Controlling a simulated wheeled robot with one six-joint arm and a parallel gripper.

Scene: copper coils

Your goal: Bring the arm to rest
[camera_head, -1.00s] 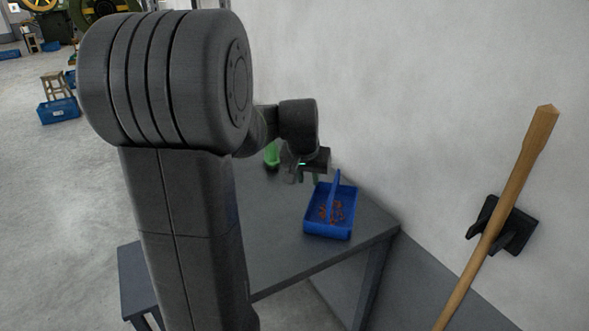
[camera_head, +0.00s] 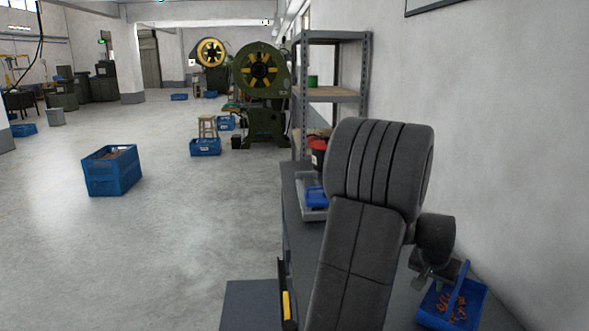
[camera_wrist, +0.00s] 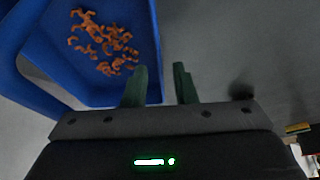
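My arm stands in front of the worktable in the head view, its thick dark upper link in the foreground. I cannot tell whether the fingers touch the tray's rim.
The grey table (camera_head: 312,228) runs along the right wall. A grey tray holding a blue container (camera_head: 316,197) and a metal shelf (camera_head: 368,85) stand farther back. A blue crate (camera_head: 112,172) sits on the floor at left; open floor lies around it.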

